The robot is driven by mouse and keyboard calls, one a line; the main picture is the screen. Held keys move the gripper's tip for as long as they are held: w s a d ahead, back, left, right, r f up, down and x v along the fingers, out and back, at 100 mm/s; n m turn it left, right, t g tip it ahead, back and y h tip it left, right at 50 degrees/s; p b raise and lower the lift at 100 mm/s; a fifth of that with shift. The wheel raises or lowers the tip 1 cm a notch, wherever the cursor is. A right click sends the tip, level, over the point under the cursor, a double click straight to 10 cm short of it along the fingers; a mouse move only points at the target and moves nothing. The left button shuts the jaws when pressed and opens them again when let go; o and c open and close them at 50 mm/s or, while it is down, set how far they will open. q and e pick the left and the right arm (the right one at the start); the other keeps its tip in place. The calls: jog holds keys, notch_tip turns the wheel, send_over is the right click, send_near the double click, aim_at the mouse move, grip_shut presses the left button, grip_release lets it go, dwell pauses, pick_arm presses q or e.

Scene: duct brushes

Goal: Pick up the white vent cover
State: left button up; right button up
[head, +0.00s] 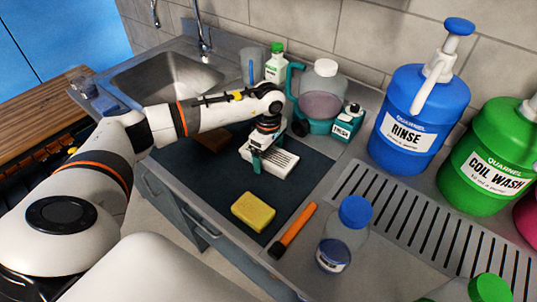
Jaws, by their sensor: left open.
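The white vent cover (281,163) is a small slatted block lying on the dark mat (200,178) in the head view. My left gripper (257,160) points down at the cover's left part, with its fingers open. One teal-tipped finger shows in front of the cover's near side. The far finger is hidden, and I cannot tell whether the fingers touch the cover. My right gripper is not in view.
A yellow sponge (253,212) and an orange-handled tool (292,231) lie nearer. A clear bottle with a blue cap (355,213) stands right. A teal-handled jug (320,95), a green-capped bottle (276,66) and the blue rinse jug (408,120) stand behind. The sink (165,82) is at back left.

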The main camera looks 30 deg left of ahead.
aim_at(268, 154)
pick_arm(q)
jog(key=shift+f, duration=0.1)
jog(key=shift+c, duration=0.5)
jog(key=c, duration=1.1)
jog(key=shift+r, duration=0.2)
jog(key=shift+c, duration=0.2)
jog(key=shift+w+r, duration=0.1)
jog(key=shift+r, duration=0.25)
notch_tip(268, 154, up, 9)
jog(key=shift+b, duration=1.05)
